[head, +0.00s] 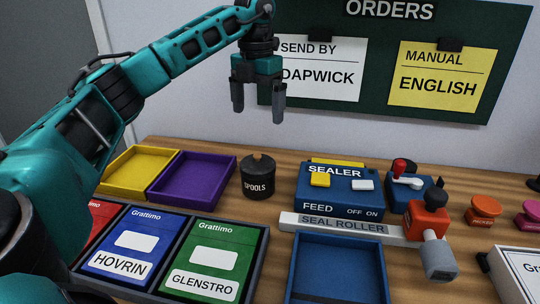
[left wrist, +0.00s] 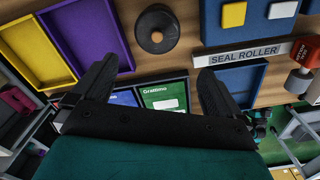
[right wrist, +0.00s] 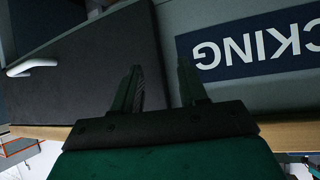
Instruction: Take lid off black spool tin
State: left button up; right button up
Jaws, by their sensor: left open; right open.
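The black spool tin (head: 258,183), marked SPOOLS, stands upright on the wooden table with its lid (head: 257,163) on. My left gripper (head: 259,108) is open and empty, high above the table and over the tin's area, pointing down. The tin lies beyond its fingertips in the left wrist view (left wrist: 150,85). My right gripper (right wrist: 160,85) is open and empty, facing a grey surface with white lettering, away from the tin.
A purple tray (head: 195,180) and a yellow tray (head: 140,174) sit left of the tin. The blue sealer (head: 338,188) and seal roller (head: 345,226) are to its right. Boxes marked HOVRIN (head: 130,245) and GLENSTRO (head: 207,260) are in front. Bare wood surrounds the tin.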

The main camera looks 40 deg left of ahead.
pick_arm(q)
jog(key=b, duration=0.1)
send_over(257, 155)
jog(key=f, duration=0.6)
jog(key=shift+s+d+f, duration=0.1)
jog(key=shift+s+d, duration=0.05)
jog(key=shift+d, duration=0.05)
jog(key=f, duration=0.2)
jog(key=f+b, duration=0.1)
jog(key=f, duration=0.3)
jog(key=shift+w+a+f, duration=0.2)
jog(key=shift+w+a, duration=0.05)
jog(key=shift+a, duration=0.05)
jog(key=c, duration=0.9)
jog(key=shift+s+d+f, duration=0.1)
jog(key=c, duration=0.4)
